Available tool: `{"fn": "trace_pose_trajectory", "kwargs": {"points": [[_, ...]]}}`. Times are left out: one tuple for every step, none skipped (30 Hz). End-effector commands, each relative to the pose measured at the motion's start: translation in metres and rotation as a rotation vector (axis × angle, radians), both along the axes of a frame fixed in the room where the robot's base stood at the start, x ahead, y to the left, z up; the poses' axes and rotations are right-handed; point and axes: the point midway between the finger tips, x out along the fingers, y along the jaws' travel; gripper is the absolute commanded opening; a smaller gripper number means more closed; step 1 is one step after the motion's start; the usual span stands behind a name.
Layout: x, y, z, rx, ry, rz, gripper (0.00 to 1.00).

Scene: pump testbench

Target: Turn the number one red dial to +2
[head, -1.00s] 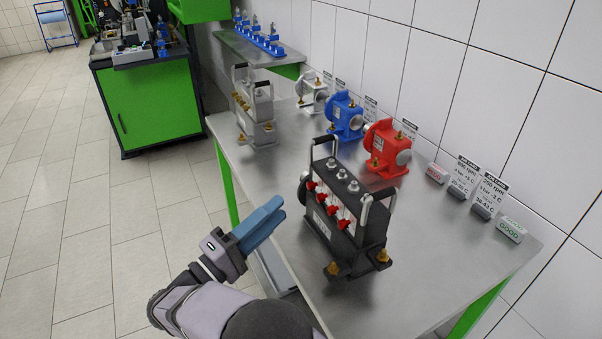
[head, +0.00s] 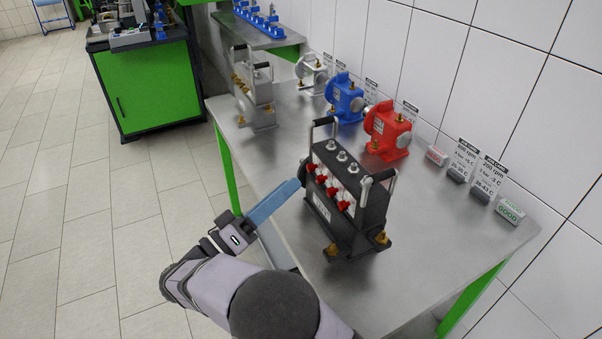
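I cannot tell whether the tips touch anything. The fingers line up in this view, so any gap between them is hidden. All the dials appear to be in place on the block.
Red (head: 388,130), blue (head: 345,97) and white (head: 312,73) pumps stand along the wall. A grey metal block (head: 253,95) stands at the table's far left. Small labelled cards and a green "GOOD" block (head: 510,211) are at right. The table's front right is clear.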

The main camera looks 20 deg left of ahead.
Motion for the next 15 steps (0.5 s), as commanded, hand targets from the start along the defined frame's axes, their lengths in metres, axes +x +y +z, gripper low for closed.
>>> {"fn": "trace_pose_trajectory", "kwargs": {"points": [[0.006,-0.004,0.004,0.000,-0.001,-0.002,0.33],[0.009,-0.006,0.006,-0.001,-0.001,-0.003,0.33],[0.014,-0.009,0.007,0.000,0.000,-0.003,0.33],[0.017,-0.011,0.008,0.000,0.001,-0.002,0.33],[0.020,-0.013,0.009,0.000,0.001,-0.002,0.33],[0.025,-0.015,0.010,0.001,0.000,-0.003,0.33],[0.027,-0.017,0.011,0.000,-0.001,-0.002,0.33],[0.030,-0.018,0.012,0.000,-0.001,-0.002,0.33],[0.033,-0.020,0.013,0.000,0.000,-0.001,0.33],[0.035,-0.021,0.013,0.000,0.000,-0.001,0.33],[0.037,-0.022,0.014,0.000,0.001,-0.002,0.33],[0.039,-0.023,0.014,-0.001,0.000,-0.002,0.33],[0.040,-0.024,0.014,-0.001,0.000,-0.002,0.33],[0.041,-0.024,0.015,-0.001,0.000,0.000,0.33],[0.042,-0.025,0.015,0.000,0.000,0.000,0.33]]}}
